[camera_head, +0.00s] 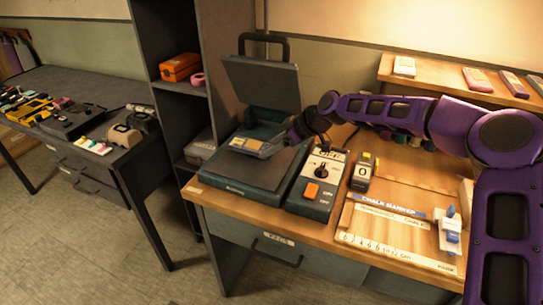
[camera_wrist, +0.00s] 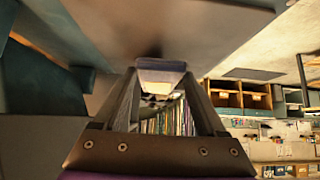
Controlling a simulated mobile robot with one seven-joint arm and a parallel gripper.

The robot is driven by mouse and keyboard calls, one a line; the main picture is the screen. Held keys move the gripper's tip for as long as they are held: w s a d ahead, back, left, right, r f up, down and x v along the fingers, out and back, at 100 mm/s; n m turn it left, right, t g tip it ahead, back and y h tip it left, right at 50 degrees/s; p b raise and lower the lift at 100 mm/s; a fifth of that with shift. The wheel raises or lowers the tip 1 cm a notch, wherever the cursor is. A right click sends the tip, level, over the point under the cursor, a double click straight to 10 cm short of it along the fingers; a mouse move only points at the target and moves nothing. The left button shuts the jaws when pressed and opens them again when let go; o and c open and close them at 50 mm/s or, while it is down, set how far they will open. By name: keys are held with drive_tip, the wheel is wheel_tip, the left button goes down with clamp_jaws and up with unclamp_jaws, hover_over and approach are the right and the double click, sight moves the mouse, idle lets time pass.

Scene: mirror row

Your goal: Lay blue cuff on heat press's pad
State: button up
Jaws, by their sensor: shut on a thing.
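The heat press stands at the left end of the wooden bench, with its lid (camera_head: 262,84) raised. Its flat dark grey pad (camera_head: 245,173) faces up and is bare at the front. My gripper (camera_head: 277,146) reaches in from the right, between lid and pad. It is shut on a small flat grey-blue piece, seemingly the blue cuff (camera_head: 252,145), over the back part of the pad. In the wrist view the cuff (camera_wrist: 161,73) sits between the fingertips, pale with a bluish edge, close to a broad grey surface. Whether it touches the pad cannot be told.
A control box (camera_head: 316,187) with a knob and orange switch stands right of the press. A small counter (camera_head: 362,172) and a ruled board (camera_head: 395,222) lie further right. A raised shelf (camera_head: 440,78) runs behind. A tall dark shelf unit (camera_head: 178,50) stands left.

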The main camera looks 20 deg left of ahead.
drive_tip(key=shift+f, duration=1.65)
drive_tip(key=o, duration=1.5)
drive_tip(key=shift+f, duration=0.1)
drive_tip(key=shift+c, duration=0.2)
drive_tip(key=shift+r, duration=0.2)
drive_tip(key=v, duration=1.2)
drive_tip(key=shift+p, duration=0.35)
drive_tip(key=shift+f, duration=0.1)
